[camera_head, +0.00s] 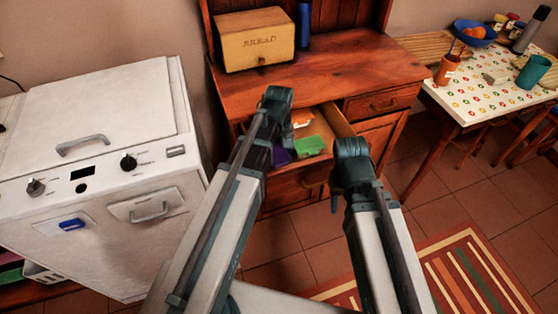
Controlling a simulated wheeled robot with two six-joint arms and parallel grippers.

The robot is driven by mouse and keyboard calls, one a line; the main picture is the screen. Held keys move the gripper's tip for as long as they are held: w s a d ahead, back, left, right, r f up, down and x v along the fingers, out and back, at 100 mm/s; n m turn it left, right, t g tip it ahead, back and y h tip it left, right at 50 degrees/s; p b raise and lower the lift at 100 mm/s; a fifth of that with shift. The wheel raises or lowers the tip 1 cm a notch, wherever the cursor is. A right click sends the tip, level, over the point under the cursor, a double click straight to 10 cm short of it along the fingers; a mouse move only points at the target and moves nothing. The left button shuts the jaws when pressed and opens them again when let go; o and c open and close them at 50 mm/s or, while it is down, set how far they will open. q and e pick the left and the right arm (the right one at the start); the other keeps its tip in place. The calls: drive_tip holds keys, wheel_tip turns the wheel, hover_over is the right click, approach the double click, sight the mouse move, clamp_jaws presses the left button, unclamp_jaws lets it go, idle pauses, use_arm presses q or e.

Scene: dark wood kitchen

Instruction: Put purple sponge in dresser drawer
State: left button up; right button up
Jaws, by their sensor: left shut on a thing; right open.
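The dresser drawer (341,122) is pulled open in the wooden dresser (330,65). A purple sponge (281,156) shows just below my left gripper (285,143), at the left side of the open drawer. The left gripper is shut on it; the arm hides much of it, and I cannot tell whether it touches the drawer bottom. A green sponge (309,146) and an orange item (302,118) lie inside the drawer. My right gripper (338,190) is open, in front of the drawer's right side, pointing down; its fingers are mostly hidden.
A yellow bread box (254,40) and a blue bottle (304,25) stand on the dresser top. A white appliance (105,130) stands at the left. A table (478,90) with cups and a bowl is at the right. A striped rug (450,270) lies on the tiled floor.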

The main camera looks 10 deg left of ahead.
sight(279, 155)
use_arm(q)
wheel_tip(279, 155, down, 2)
drive_tip(key=shift+f+b, duration=0.2)
drive_tip(key=shift+b, duration=0.45)
drive_tip(key=shift+r, duration=0.15)
use_arm(e)
wheel_tip(279, 155, down, 2)
use_arm(q)
drive_tip(key=o, duration=1.2)
drive_tip(key=shift+c, duration=0.2)
use_arm(e)
drive_tip(key=shift+f, duration=0.1)
use_arm(q)
wheel_tip(279, 155, up, 12)
drive_tip(key=p, duration=1.2)
drive_tip(key=s+d+m+y, duration=0.1)
drive_tip(key=s+d+m, duration=0.8)
drive_tip(key=s, duration=0.4)
drive_tip(key=shift+s+d+m, duration=0.3)
drive_tip(key=shift+m, duration=0.5)
use_arm(e)
wheel_tip(279, 155, up, 12)
